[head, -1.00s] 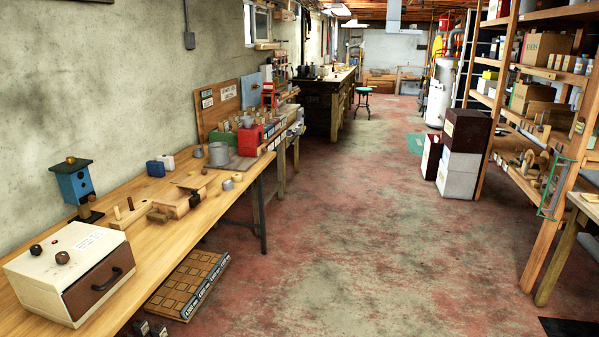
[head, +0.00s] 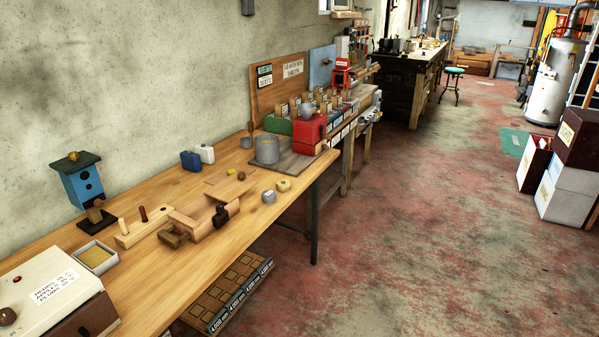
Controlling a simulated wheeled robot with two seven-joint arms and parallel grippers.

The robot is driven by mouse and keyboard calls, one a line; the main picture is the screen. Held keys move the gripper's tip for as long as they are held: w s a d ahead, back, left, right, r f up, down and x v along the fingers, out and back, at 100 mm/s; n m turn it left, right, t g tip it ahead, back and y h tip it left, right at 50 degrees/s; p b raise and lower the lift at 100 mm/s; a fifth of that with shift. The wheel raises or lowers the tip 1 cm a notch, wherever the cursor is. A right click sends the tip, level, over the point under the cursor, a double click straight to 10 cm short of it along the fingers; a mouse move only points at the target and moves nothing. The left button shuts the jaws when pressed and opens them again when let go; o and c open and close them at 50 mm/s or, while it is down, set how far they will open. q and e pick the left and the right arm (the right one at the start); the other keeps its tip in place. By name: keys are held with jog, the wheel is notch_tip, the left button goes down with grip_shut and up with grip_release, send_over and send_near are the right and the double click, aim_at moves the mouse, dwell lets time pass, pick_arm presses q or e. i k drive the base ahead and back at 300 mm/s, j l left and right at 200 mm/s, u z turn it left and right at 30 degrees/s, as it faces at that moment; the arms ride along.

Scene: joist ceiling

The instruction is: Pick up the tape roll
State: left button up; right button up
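A small tan, round thing (head: 283,185) that looks like the tape roll sits on the wooden workbench (head: 150,230), near its front edge at the right end. A small grey round thing (head: 269,196) stands just left of and in front of it. They are too small to tell which is tape for certain. Neither of my grippers is in view.
A wooden vise-like block (head: 205,218) and a pegged board (head: 145,228) lie left of the rolls. A grey can (head: 267,149) and red box (head: 309,134) stand behind. The red floor (head: 400,250) at right is open.

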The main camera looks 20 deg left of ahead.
aim_at(283, 185)
jog(key=i+u, duration=0.15)
jog(key=i, duration=0.35)
jog(key=i+l+u, duration=0.15)
jog(key=i, duration=0.3)
jog(key=i+l+u, duration=0.15)
jog(key=i, duration=0.35)
jog(key=i+l+u, duration=0.45)
jog(key=i, duration=0.15)
